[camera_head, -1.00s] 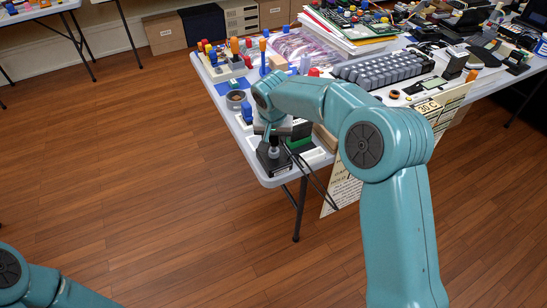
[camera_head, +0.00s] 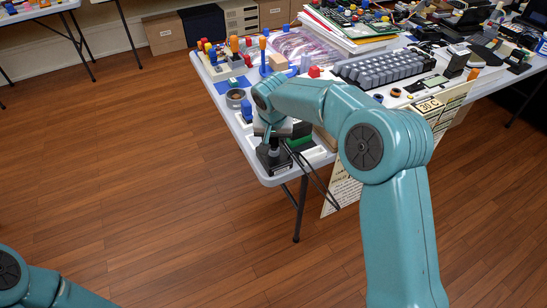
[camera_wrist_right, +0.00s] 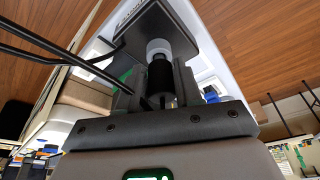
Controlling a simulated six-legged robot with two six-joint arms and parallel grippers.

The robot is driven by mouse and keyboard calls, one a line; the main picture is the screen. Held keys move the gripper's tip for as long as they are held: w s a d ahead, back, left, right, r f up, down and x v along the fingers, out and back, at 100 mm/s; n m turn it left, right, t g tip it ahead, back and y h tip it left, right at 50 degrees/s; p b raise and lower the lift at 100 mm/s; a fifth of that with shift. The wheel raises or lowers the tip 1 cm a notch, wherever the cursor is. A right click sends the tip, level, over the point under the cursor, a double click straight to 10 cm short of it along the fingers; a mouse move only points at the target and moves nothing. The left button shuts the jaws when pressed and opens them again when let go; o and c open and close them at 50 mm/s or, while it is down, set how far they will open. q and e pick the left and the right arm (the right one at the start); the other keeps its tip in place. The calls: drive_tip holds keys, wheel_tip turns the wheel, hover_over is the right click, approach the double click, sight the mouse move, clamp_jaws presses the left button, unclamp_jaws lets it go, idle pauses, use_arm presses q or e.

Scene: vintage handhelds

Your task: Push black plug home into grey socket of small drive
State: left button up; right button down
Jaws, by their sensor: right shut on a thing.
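The small drive shows as a dark block (camera_head: 268,158) at the near left corner of the table in the head view, below my right gripper (camera_head: 274,143). In the right wrist view the drive (camera_wrist_right: 128,28) is at the top, with the pale grey socket (camera_wrist_right: 158,47) on it. The black plug (camera_wrist_right: 160,75) is between the fingers of my right gripper (camera_wrist_right: 158,88), which is shut on it. The plug is in line with the socket and its end meets the socket's rim; how deep it sits I cannot tell. My left gripper is out of view.
Black cables (camera_wrist_right: 50,45) run past the gripper. A paper sign (camera_head: 345,190) hangs at the table's front edge.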

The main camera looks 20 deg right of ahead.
drive_tip(key=shift+f+b, duration=0.45)
drive_tip(key=shift+f, duration=0.1)
drive_tip(key=c, duration=0.7)
unclamp_jaws()
drive_tip(key=shift+r, duration=0.1)
drive_tip(key=shift+c, duration=1.3)
drive_tip(key=shift+r+p, duration=2.65)
drive_tip(key=shift+r, duration=0.95)
drive_tip(key=shift+f, duration=0.1)
drive_tip(key=shift+s, duration=0.1)
